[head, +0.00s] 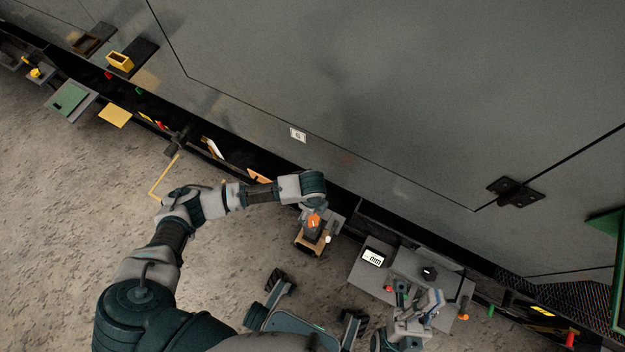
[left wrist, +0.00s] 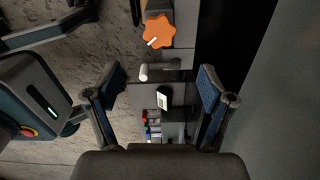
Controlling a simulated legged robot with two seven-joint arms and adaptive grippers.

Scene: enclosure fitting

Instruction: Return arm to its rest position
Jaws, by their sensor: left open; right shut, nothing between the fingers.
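My left arm (head: 240,195) reaches in from the left of the head view, with its wrist beside the dark grey wall. In that view the left fingers are hidden beneath the wrist. In the left wrist view my left gripper (left wrist: 161,80) is open, its two blue-padded fingers wide apart with nothing held. An orange knob (left wrist: 158,31) lies beyond the fingertips, and a small white cylinder (left wrist: 144,72) shows between the fingers. My right gripper (head: 420,305) is shut and empty, low over the grey bench at the lower right.
The grey wall panel (head: 380,80) with a black hinge (head: 515,191) fills the upper right. A white display (head: 373,257) and a black knob (head: 429,272) are on the bench near my right gripper. The floor (head: 60,220) at left is clear.

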